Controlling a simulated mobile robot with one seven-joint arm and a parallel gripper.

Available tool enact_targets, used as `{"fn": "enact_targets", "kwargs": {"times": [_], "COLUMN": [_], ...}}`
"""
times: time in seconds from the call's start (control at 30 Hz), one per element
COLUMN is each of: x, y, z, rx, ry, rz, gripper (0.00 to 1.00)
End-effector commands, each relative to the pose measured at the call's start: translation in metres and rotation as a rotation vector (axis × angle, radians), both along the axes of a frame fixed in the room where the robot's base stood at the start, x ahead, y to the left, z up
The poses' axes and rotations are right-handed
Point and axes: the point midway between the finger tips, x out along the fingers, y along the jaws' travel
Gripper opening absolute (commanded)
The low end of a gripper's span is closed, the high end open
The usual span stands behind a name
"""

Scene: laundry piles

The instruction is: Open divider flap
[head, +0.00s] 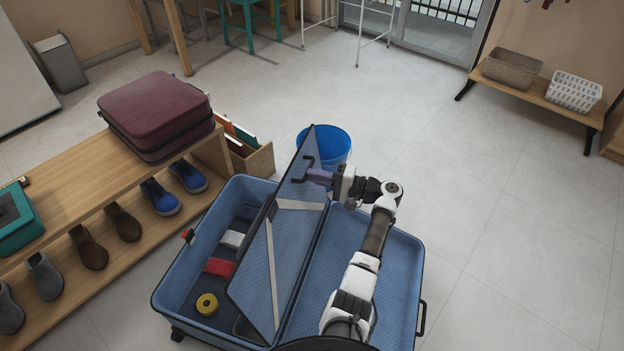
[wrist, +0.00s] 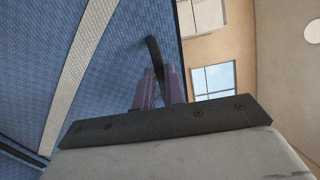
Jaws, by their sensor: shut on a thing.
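A blue suitcase (head: 405,240) lies open on the floor. Its divider flap (head: 262,256), a blue panel with pale crossed straps and a dark edge, stands steeply tilted between the two halves. A black handle (head: 308,161) sits near the flap's upper edge. My gripper (head: 318,176) is at this handle, with its purple fingers shut on it. In the wrist view the fingers (wrist: 160,88) close around the black handle (wrist: 153,50), beside the flap's blue woven face (wrist: 110,80). The exact grip on the handle is partly hidden by the fingers.
The left half holds a yellow roll (head: 207,304), a red item (head: 220,267) and a white item (head: 232,239). A blue bucket (head: 328,144) stands behind the flap. A wooden bench (head: 75,190) with a maroon suitcase (head: 155,108) is at left. Floor at right is clear.

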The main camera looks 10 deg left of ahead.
Motion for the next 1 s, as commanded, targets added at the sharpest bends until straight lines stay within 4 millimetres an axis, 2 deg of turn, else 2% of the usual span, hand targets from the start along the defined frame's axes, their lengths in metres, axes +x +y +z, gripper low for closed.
{"fn": "enact_targets", "kwargs": {"times": [0.3, 0.77, 0.8, 0.93, 1.0], "x": [-0.0025, -0.0029, -0.0029, -0.0027, -0.0026], "y": [-0.0093, -0.0104, -0.0104, -0.0104, -0.0105], "z": [-0.0026, -0.0019, -0.0019, -0.0017, -0.0018], "rx": [0.055, 0.062, 0.061, 0.061, 0.061], "ry": [-0.010, -0.012, -0.012, -0.012, -0.012], "rz": [0.002, 0.003, 0.003, 0.002, 0.002], "gripper": [0.00, 0.00, 0.17, 0.33, 0.33]}}
